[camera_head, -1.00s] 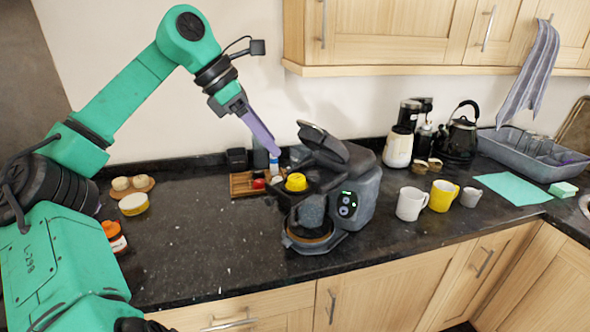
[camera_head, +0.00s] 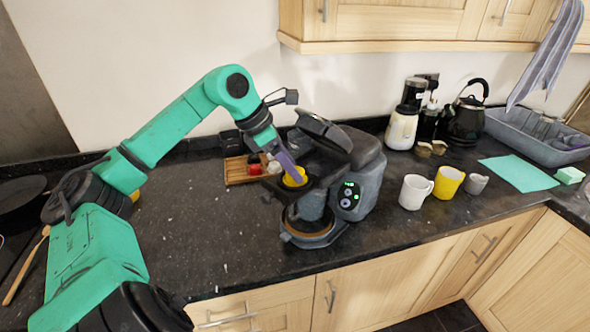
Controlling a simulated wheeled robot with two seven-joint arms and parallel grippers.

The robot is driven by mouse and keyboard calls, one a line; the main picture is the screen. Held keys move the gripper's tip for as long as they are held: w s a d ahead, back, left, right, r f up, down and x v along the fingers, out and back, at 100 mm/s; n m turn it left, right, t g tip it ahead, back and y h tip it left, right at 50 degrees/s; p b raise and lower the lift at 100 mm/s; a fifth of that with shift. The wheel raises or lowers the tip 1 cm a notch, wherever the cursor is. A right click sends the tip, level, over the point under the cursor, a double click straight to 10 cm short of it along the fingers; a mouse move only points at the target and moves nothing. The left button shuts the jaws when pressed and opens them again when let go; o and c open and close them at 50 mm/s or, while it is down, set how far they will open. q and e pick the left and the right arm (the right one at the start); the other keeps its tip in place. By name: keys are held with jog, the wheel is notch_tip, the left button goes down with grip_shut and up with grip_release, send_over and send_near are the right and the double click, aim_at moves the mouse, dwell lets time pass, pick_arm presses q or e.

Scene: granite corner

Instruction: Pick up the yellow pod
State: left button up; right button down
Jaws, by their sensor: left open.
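The yellow pod (camera_head: 297,178) sits on the open top of the dark coffee machine (camera_head: 365,165), whose lid is raised. My left gripper (camera_head: 292,174) reaches down from the upper left, with its purple finger at the pod and overlapping part of it. It is open. I cannot tell whether the finger touches the pod, and the far finger is hidden. My right gripper does not show.
A wooden tray (camera_head: 236,172) with a red item (camera_head: 255,169) lies left of the machine. A white mug (camera_head: 414,192), a yellow mug (camera_head: 447,182) and a grey cup (camera_head: 476,184) stand to the right. The left counter front is clear.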

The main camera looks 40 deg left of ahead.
pick_arm(q)
jog(key=shift+d+f, duration=0.2)
jog(key=shift+d, duration=0.05)
jog(key=shift+a, duration=0.1)
jog(key=c, duration=1)
jog(key=shift+r, duration=0.1)
